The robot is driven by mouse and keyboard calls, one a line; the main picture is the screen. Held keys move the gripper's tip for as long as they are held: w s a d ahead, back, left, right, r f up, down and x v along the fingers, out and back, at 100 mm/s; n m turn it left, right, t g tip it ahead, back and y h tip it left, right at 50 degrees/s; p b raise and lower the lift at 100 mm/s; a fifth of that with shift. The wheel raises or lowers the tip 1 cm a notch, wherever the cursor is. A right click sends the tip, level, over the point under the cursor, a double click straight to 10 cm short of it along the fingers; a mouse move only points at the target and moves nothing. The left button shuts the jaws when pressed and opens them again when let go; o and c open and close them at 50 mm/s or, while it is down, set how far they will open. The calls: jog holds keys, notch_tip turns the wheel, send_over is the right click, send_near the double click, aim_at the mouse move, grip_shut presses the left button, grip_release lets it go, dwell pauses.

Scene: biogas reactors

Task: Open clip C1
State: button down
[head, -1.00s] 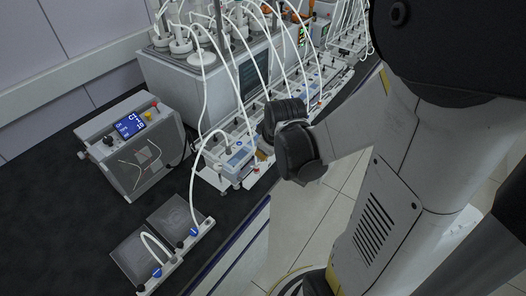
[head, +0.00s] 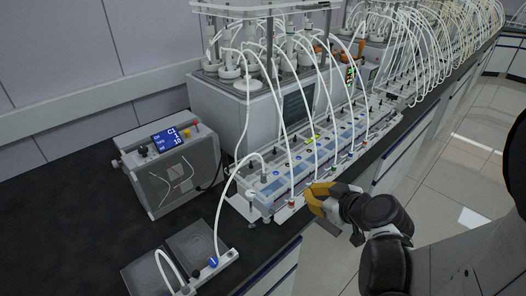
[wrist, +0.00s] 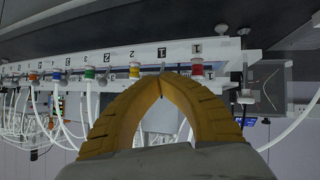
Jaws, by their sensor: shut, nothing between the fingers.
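My gripper (head: 309,196) has yellow fingers with their tips together and nothing between them. It is at the front edge of the long white rack (head: 267,210), just right of a red clip (head: 291,203). In the wrist view, which looks upside down, the closed fingertips (wrist: 161,79) lie in front of the rack's numbered strip. The red clip (wrist: 197,70) is right of the tips, by a label "1". A green clip (wrist: 90,72), a yellow one (wrist: 56,75) and a blue one (wrist: 33,76) are to the left. I cannot read a C1 mark on any clip.
White tubes arch from the bottles on the grey bath (head: 235,110) down to the rack, close to my gripper. A control box with a blue display (head: 170,138) stands left. Bare black bench (head: 65,200) lies further left; open floor is at right.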

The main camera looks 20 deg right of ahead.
dwell(0.4)
jog(key=c, duration=1.4)
grip_release()
jog(key=shift+w, duration=0.1)
jog(key=shift+c, duration=0.2)
jog(key=v, duration=0.7)
jog(key=shift+s, duration=0.25)
jog(key=shift+r, duration=0.15)
